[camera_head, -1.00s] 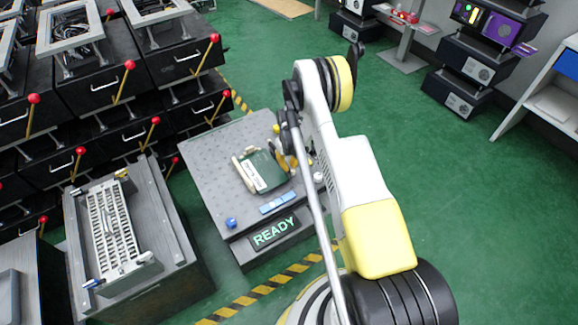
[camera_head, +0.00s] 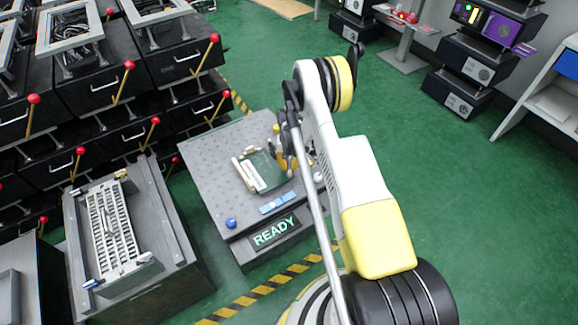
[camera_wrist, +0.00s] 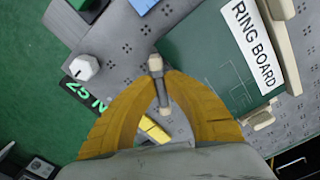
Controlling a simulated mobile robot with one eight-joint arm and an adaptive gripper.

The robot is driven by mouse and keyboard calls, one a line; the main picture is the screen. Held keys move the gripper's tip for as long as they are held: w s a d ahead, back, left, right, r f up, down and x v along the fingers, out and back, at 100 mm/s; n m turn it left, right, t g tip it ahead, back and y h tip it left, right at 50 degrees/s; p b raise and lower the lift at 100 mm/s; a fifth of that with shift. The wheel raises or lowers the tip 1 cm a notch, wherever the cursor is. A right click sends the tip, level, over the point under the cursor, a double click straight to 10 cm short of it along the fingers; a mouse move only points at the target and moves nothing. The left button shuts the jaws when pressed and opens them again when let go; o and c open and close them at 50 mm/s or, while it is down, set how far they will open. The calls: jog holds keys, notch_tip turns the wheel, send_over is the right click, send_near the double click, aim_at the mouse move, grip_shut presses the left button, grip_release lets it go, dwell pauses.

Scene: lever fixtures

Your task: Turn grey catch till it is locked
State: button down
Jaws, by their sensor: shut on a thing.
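The grey catch (camera_wrist: 158,85) is a short grey bar with a lighter end, at the edge of the dark green board (camera_wrist: 205,50) marked "RING BOARD". My gripper (camera_wrist: 160,82) has yellow fingers closed on the catch, one on each side, in the wrist view. In the head view my gripper (camera_head: 285,160) is at the right side of the green board (camera_head: 268,172), and my arm partly hides that area. The catch cannot be made out there.
The board lies on a grey perforated table (camera_head: 215,165) with a blue knob (camera_head: 231,223) and a "READY" display (camera_head: 275,231). A white knob (camera_wrist: 84,68) and a yellow block (camera_wrist: 153,130) are near my fingers. A grey fixture (camera_head: 118,230) stands at the left.

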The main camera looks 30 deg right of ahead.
aim_at(289, 166)
jog(key=m, duration=0.6)
jog(key=shift+m, duration=0.3)
jog(key=m, duration=0.5)
jog(key=shift+m, duration=0.4)
jog(key=c, duration=1.5)
grip_release()
jog(key=shift+o, duration=0.2)
notch_tip(289, 166, up, 12)
